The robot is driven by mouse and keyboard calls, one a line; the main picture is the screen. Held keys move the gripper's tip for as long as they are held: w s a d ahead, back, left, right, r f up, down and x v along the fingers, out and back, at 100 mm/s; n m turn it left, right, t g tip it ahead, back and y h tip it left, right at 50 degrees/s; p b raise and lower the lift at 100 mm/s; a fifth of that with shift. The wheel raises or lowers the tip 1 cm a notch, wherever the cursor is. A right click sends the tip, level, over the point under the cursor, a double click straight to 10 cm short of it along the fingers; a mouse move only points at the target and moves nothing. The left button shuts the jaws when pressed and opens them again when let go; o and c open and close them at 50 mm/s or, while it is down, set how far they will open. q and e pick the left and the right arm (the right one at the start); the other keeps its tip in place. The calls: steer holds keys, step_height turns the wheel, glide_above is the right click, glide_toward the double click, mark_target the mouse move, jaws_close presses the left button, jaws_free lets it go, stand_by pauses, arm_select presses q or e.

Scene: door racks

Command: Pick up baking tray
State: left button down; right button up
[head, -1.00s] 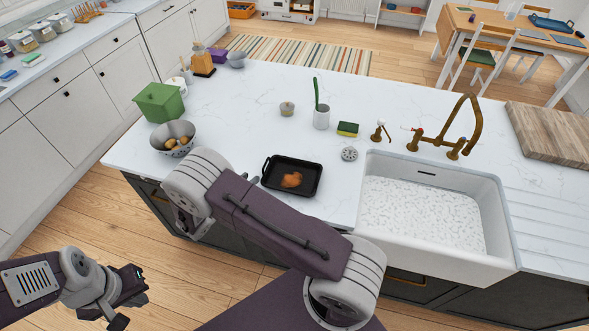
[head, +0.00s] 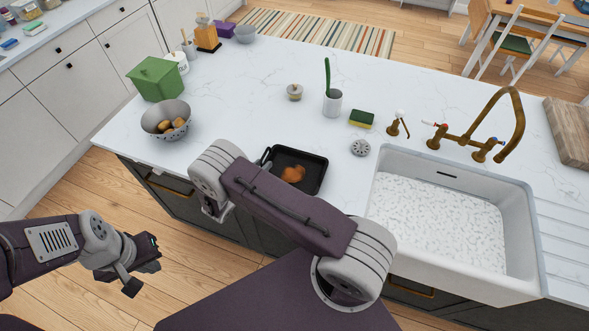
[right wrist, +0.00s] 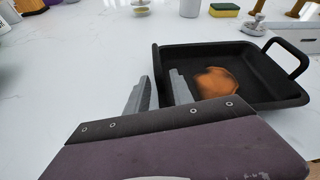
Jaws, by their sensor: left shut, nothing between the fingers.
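The black baking tray (head: 311,178) lies on the white counter left of the sink, with an orange-brown piece of food (head: 293,173) in it. My right arm hides its near left part. In the right wrist view the tray (right wrist: 252,78) shows one loop handle (right wrist: 289,58) at its right. My right gripper (right wrist: 160,93) is open at the tray's left wall, one finger left of the wall and the other overlapping the tray's inside. I cannot tell whether they touch it. My left gripper (head: 148,270) is shut and empty, over the floor left of the counter.
A grey colander (head: 166,119) with brown food and a green box (head: 157,78) stand at the counter's left. A white pot (head: 333,104), a sponge (head: 361,118) and a drain strainer (head: 360,147) are behind the tray. The sink (head: 440,205) is to its right.

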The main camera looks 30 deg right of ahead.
mark_target(269, 159)
steer(key=shift+w+d+f+p, duration=0.1)
steer(key=shift+w+d+p, duration=0.2)
steer(key=shift+d+p, duration=0.3)
steer(key=shift+w+d+p, duration=0.25)
steer(key=shift+d+p, duration=0.3)
steer(key=shift+d, duration=0.05)
steer(key=shift+f+x, duration=0.2)
steer(key=shift+x, duration=0.8)
steer(key=shift+w+d+f, duration=0.1)
steer(key=shift+w+f, duration=0.05)
steer(key=shift+f, duration=0.05)
steer(key=shift+r, duration=0.1)
jaws_close()
